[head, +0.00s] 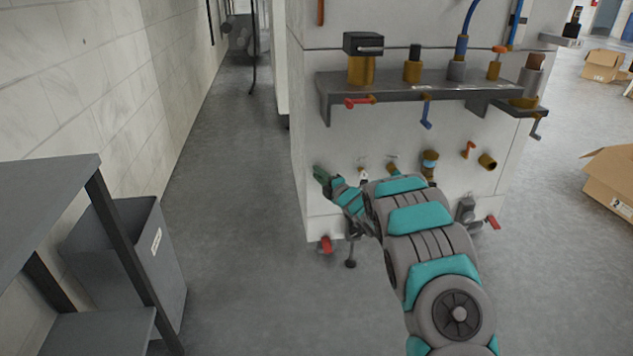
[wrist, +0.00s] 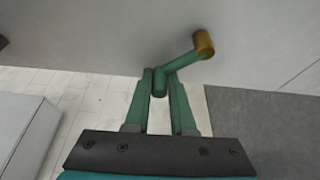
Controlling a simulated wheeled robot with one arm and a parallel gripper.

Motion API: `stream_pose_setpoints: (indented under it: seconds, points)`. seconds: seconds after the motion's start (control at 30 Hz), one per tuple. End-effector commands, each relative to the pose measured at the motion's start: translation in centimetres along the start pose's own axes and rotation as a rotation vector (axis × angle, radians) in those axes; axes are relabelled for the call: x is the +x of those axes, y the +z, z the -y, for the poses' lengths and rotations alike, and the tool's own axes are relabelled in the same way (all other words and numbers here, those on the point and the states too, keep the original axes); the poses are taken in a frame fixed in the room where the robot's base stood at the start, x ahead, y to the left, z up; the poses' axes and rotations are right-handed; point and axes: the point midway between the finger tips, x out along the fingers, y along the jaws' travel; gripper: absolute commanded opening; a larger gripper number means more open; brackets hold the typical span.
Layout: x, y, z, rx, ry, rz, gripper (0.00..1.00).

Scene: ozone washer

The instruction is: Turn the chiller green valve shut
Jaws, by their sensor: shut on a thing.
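The green valve shows in the wrist view as a green lever handle (wrist: 184,62) with a brass stem (wrist: 204,43) at its upper right end, against the pale panel. My gripper (wrist: 160,82) is shut on the handle's lower left end, one finger on each side. The handle slants down to the left from the stem. In the head view my gripper (head: 326,181) is at the left part of the machine's front face, where the green handle (head: 320,172) shows only small; my wrist hides its surroundings.
A shelf with pipes and a blue lever (head: 426,112) juts out above my arm. A red-handled valve (head: 327,245) sits below my gripper. A grey bin (head: 165,250) and dark table (head: 50,190) stand left. The aisle floor (head: 225,200) between is clear.

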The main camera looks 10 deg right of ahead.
Motion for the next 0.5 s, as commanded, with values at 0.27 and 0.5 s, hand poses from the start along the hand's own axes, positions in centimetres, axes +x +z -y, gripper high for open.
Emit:
stream_pose_setpoints:
  seconds: [0.27, 0.5]
  points:
    - [-0.6, 1.4, -0.7, 0.245, 0.101, 0.005, 0.00]
    - [-1.0, 2.4, -1.2, 0.448, 0.184, 0.005, 0.00]
